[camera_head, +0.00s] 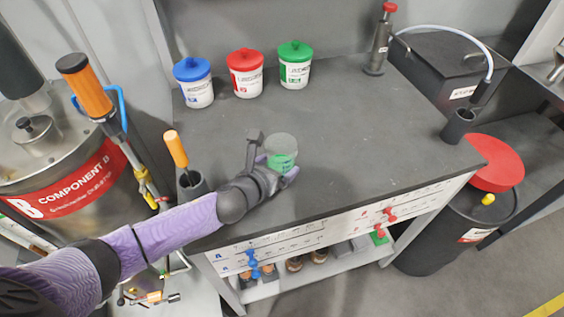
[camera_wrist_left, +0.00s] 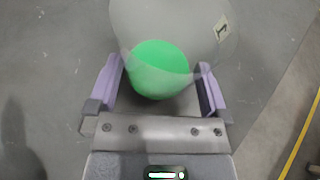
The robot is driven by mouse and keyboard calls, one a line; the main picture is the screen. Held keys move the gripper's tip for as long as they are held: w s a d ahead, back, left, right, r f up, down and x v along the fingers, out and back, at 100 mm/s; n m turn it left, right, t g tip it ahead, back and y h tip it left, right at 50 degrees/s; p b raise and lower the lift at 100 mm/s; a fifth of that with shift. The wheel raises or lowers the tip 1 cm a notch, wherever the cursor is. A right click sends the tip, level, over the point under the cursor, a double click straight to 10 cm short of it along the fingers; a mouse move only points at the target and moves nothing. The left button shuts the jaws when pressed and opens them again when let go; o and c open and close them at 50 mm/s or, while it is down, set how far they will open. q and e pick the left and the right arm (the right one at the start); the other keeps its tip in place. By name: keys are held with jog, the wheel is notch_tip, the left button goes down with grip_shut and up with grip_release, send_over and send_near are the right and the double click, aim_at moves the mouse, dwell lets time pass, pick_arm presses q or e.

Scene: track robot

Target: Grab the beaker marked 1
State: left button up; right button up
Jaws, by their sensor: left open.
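The beaker marked 1 (camera_head: 282,146) is a clear cup with green contents, upright on the grey workbench (camera_head: 345,135) near its front edge. In the left wrist view the beaker (camera_wrist_left: 176,28) shows a "1" label on its right side. My left gripper (camera_head: 272,166) is open at the beaker, with its two purple fingers on either side of it. In the left wrist view the left gripper (camera_wrist_left: 157,88) has the green part between its fingers, with small gaps visible. My right gripper does not show.
A blue-lidded (camera_head: 193,84), a red-lidded (camera_head: 245,75) and a green-lidded jar (camera_head: 295,68) stand at the back. A dark holder with an orange-handled tool (camera_head: 177,150) is left of the beaker. The bench's middle right is clear.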

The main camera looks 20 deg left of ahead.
pick_arm(q)
jog(key=shift+w+f, duration=0.15)
jog(key=shift+w, duration=0.25)
jog(key=c, duration=1)
